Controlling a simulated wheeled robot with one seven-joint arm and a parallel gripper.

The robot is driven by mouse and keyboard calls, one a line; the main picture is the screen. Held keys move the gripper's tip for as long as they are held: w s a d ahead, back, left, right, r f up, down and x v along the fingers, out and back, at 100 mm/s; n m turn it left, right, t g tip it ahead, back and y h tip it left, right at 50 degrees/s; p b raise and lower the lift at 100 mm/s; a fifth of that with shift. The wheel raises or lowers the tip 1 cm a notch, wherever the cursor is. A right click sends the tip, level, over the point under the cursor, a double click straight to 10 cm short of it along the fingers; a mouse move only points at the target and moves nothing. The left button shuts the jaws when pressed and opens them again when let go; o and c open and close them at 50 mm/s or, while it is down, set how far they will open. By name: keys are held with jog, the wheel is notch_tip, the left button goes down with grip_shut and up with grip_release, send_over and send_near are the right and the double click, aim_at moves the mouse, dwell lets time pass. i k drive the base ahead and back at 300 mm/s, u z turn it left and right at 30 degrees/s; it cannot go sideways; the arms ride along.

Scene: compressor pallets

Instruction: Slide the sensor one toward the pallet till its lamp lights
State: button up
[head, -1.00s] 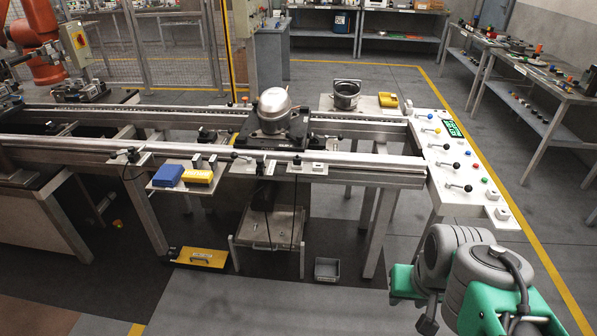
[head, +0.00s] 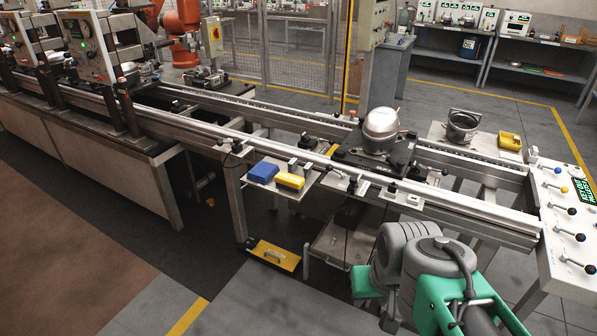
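A dark pallet (head: 352,160) bearing a silver compressor (head: 382,128) sits on the conveyor's rails, right of centre. Several small black clamp-like devices with knobs sit along the front rail; one is at the left (head: 235,147) and another is in front of the pallet (head: 392,188). I cannot tell which of them is sensor one, and no lit lamp is discernible on them. My green and grey arm (head: 425,270) shows at the bottom right, in front of the conveyor. My gripper is not visible.
A shelf on the front rail holds a blue box (head: 263,172) and a yellow box (head: 290,181). A white panel with levers and buttons (head: 570,235) stands at the right end. Floor at the lower left is clear.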

aim_at(352, 188)
jog(key=u, duration=0.25)
jog(key=i, duration=1.3)
jog(key=z, duration=0.6)
